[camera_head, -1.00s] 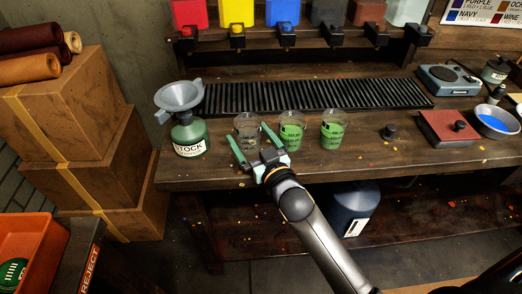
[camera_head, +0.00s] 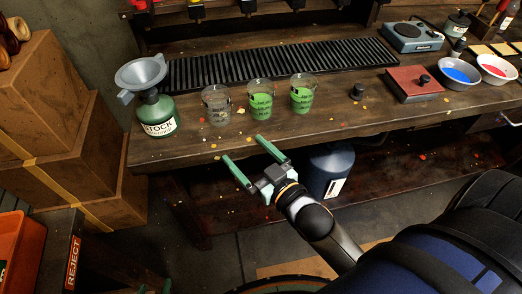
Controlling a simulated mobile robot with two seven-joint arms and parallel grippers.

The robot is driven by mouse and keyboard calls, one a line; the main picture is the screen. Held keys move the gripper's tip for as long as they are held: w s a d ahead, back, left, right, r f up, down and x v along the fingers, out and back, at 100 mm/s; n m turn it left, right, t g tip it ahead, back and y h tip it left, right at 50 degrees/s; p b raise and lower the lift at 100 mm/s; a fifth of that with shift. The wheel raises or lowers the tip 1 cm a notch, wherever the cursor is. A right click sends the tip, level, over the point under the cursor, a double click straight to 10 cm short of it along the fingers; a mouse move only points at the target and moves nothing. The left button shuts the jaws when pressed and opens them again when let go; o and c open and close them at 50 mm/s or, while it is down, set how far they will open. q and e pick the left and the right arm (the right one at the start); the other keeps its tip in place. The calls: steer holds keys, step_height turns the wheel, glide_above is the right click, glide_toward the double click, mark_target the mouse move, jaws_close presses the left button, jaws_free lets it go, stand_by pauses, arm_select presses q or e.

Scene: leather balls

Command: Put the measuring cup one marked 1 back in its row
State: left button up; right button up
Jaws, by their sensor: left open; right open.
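Three clear measuring cups stand upright in a row on the bench (camera_head: 340,125): a grey, seemingly empty left cup (camera_head: 217,106), a middle cup (camera_head: 261,100) with green contents, and a right cup (camera_head: 302,94) with green contents. Their marks are too small to read, so I cannot tell which is marked 1. My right gripper (camera_head: 255,149) is open and empty, in front of the bench's front edge and apart from the cups. Only the green fingertips of my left gripper (camera_head: 153,287) show at the bottom edge, apart and empty.
A STOCK bottle with a grey funnel (camera_head: 142,72) stands left of the cups. A black ribbed mat (camera_head: 280,66) lies behind them. A black knob-like piece (camera_head: 357,92) and a red block (camera_head: 413,86) are to the right. Cardboard boxes (camera_head: 50,110) stand left of the bench.

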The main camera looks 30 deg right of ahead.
steer(key=s+f+g, duration=0.3)
steer(key=s+f, duration=0.3)
steer(key=f, duration=0.4)
steer(key=s+a+f+g, duration=0.1)
steer(key=s+f+g, duration=0.3)
steer(key=f, duration=0.6)
steer(key=shift+s+a+f+g, duration=0.3)
steer(key=shift+s, duration=0.75)
